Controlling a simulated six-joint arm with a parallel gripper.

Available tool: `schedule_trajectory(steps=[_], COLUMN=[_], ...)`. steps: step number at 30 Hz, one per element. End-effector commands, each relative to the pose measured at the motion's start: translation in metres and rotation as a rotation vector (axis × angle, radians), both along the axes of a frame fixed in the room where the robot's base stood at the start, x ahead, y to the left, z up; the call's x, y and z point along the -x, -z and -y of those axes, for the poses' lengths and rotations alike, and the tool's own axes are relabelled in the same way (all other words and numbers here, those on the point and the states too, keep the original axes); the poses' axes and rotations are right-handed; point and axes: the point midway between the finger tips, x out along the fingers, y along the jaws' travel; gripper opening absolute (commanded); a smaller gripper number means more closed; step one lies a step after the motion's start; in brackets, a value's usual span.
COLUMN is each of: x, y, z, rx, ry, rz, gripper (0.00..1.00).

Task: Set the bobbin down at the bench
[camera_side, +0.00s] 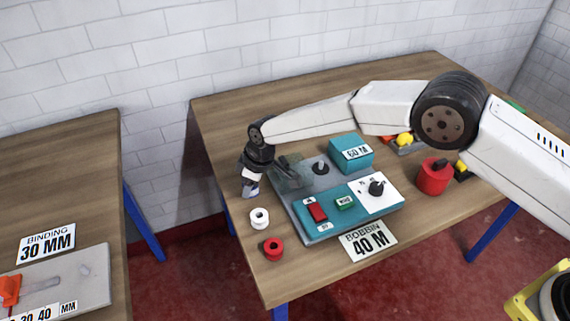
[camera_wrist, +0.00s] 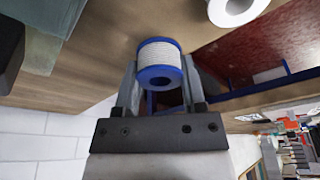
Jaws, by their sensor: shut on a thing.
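My gripper (camera_wrist: 160,80) is shut on a bobbin (camera_wrist: 160,54) with blue flanges and white thread, held between the two fingertips in the wrist view. In the side view my gripper (camera_side: 250,188) points down near the left edge of the wooden bench (camera_side: 222,125), left of the winding machine. The held bobbin is too small to make out there. I cannot tell whether it touches the bench top. A white bobbin (camera_side: 260,218) stands on the bench just in front of my gripper, and a red bobbin (camera_side: 273,249) stands nearer the front corner.
The teal winder panel (camera_side: 333,228), with red and green switches and a knob, lies right of my gripper. A teal box (camera_side: 351,152) marked 60 M sits behind it. A red spool (camera_side: 434,176) stands farther right. A second table (camera_side: 60,190) is at left, across a gap.

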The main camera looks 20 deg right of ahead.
Motion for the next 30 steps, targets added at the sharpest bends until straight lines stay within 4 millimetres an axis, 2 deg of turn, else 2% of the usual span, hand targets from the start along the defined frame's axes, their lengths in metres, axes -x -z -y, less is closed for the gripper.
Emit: schedule_trajectory(steps=[3, 8, 23, 24, 27, 30], x=[0.000, 0.000, 0.000, 0.000, 0.000, 0.000], y=[0.015, 0.029, 0.034, 0.034, 0.034, 0.034], z=[0.000, 0.000, 0.000, 0.000, 0.000, 0.000], rx=[0.001, -0.001, -0.001, -0.001, -0.001, -0.001], ry=[0.000, 0.000, -0.001, -0.001, -0.001, -0.001], rz=[-0.002, -0.001, 0.000, 0.001, 0.000, 0.000], gripper=[0.00, 0.00, 0.00, 0.62, 0.88, 0.88])
